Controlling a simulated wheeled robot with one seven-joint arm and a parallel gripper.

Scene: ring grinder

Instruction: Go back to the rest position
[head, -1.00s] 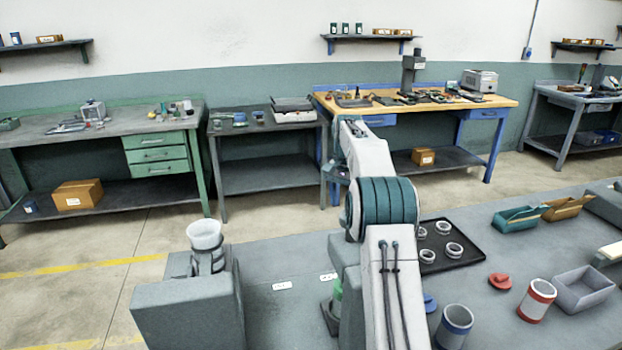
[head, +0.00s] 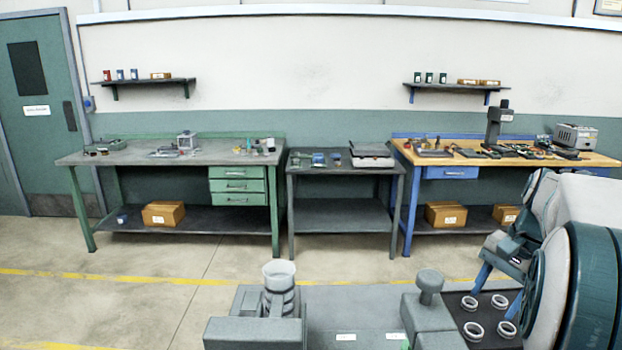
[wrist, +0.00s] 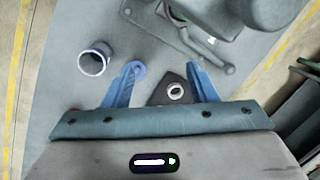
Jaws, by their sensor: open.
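My gripper (wrist: 163,72) is open in the wrist view, its two blue fingers spread wide with nothing held between them. Below it is the grey bench (wrist: 65,125), seen from above. In the head view my arm fills the lower right, beside a black tray (head: 487,339) with several white rings.
A grey machine with a pale cup (head: 280,272) stands at the bench's front left, with a grey block and knob (head: 430,285) right of it. A green workbench (head: 130,158), a grey table (head: 345,210) and a wooden-topped bench (head: 440,158) line the wall. Open floor lies between.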

